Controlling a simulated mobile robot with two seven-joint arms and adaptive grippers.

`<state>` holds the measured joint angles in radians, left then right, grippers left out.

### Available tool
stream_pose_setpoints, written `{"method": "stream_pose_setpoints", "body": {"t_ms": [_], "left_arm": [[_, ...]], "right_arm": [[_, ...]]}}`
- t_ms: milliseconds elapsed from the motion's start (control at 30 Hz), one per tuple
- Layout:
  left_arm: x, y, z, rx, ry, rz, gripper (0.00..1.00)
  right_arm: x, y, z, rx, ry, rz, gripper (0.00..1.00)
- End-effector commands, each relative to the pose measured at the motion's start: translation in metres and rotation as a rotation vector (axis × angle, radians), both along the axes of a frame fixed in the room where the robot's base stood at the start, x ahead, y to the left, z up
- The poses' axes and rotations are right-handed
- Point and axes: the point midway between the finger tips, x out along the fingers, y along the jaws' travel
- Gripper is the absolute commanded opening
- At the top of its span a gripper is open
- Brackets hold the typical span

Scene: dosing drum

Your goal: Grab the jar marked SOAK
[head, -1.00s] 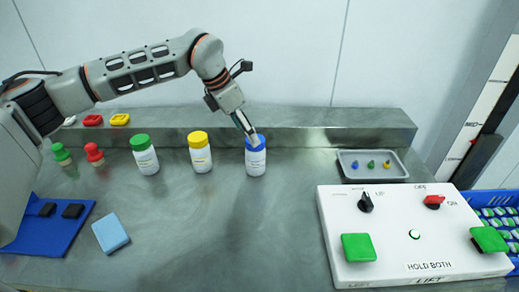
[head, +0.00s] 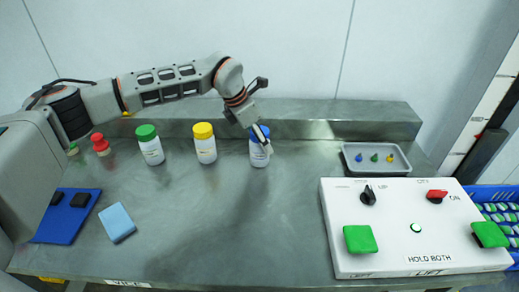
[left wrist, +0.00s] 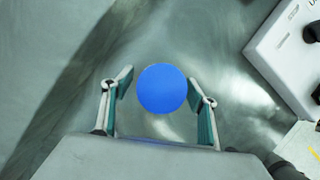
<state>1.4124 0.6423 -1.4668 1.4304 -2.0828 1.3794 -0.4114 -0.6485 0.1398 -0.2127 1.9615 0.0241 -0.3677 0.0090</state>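Three white jars stand upright in a row: one with a green lid (head: 150,146), one with a yellow lid (head: 205,144) and one with a blue lid (head: 259,155). Their labels are too small to read, so I cannot tell which is marked SOAK. My left gripper (head: 262,141) is at the blue-lidded jar, partly covering its lid. In the left wrist view the round blue lid (left wrist: 162,89) lies between the spread fingers of my left gripper (left wrist: 160,78), with a gap on each side. My right gripper is not in view.
A grey tray (head: 346,164) with small coloured pieces stands right of the jars. A white control box (head: 390,254) with green buttons is at front right. A blue mat (head: 52,228) and a light blue block (head: 117,222) are at left. The front middle is clear.

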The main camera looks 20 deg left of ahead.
Motion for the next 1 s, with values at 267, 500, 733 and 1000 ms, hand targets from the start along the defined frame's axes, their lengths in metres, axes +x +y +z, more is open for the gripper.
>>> {"method": "stream_pose_setpoints", "body": {"t_ms": [267,500,733,1000], "left_arm": [[0.000,0.000,0.001,0.000,0.000,0.000,0.19],[0.000,0.000,0.003,-0.001,-0.001,0.000,0.19],[0.001,0.000,0.022,-0.001,-0.004,0.000,0.19],[0.002,0.000,0.085,-0.001,-0.008,0.000,0.19]], "right_arm": [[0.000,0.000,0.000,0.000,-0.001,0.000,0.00],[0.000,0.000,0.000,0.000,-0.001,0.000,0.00],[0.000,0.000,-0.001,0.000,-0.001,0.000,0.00],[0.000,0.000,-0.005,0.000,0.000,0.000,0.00]]}}
